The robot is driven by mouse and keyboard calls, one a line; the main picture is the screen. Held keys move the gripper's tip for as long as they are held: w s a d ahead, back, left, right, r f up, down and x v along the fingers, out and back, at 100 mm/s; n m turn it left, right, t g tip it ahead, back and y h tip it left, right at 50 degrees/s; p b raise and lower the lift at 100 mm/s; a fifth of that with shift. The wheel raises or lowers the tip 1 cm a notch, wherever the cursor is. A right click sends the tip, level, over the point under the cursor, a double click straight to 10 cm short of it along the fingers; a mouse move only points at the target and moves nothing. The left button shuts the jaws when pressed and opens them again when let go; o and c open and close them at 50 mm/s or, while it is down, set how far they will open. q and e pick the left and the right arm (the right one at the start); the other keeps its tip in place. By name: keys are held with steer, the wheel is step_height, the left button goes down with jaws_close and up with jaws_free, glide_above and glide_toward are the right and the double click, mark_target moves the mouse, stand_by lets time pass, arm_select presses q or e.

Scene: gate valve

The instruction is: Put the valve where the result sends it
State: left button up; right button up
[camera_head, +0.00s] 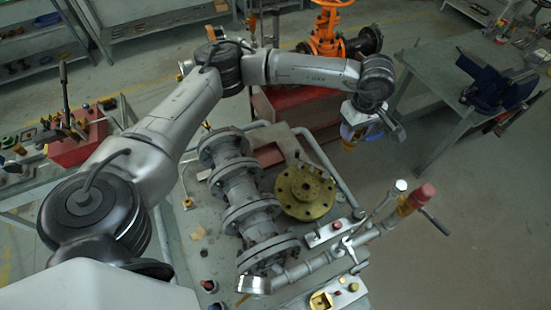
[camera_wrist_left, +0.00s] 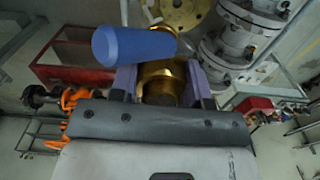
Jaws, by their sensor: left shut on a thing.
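The valve is a small brass body (camera_wrist_left: 160,85) with a blue lever handle (camera_wrist_left: 135,45), close up in the left wrist view. My left gripper (camera_wrist_left: 160,90) is shut on the brass body, one finger on each side. The blue handle lies across the top of the valve and hides part of it. In the head view my left gripper (camera_head: 362,125) holds the valve (camera_head: 347,132) in the air, to the right of the bench. There the valve is small and partly hidden by the gripper. My right gripper is not in view.
The bench (camera_head: 205,240) carries a grey flanged pipe (camera_head: 240,188), a yellow round flange (camera_head: 306,191), and a pipe fixture with a red tip (camera_head: 422,195). An orange gate valve (camera_head: 328,38) stands on a red box behind. A table with a blue vise (camera_head: 497,86) is right. Open floor lies at lower right.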

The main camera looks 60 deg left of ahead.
arm_select(q)
steer(key=s+a+f+n+b, duration=0.1)
steer(key=a+f+n+b, duration=1.6)
steer(key=a+f+n, duration=0.95)
steer(key=shift+s+a+f+m+b, duration=0.1)
steer(key=shift+a+f+m+b, duration=0.25)
steer(key=shift+f, duration=1.9)
steer(key=shift+w+a+f+m+b, duration=0.1)
steer(key=shift+a+f+m+b, duration=0.25)
steer(key=shift+f, duration=1.95)
steer(key=shift+s+a+f+m+b, duration=0.1)
steer(key=shift+a+f+m+b, duration=0.25)
steer(key=shift+f, duration=1.9)
steer(key=shift+a+f, duration=0.1)
steer(key=o, duration=1.2)
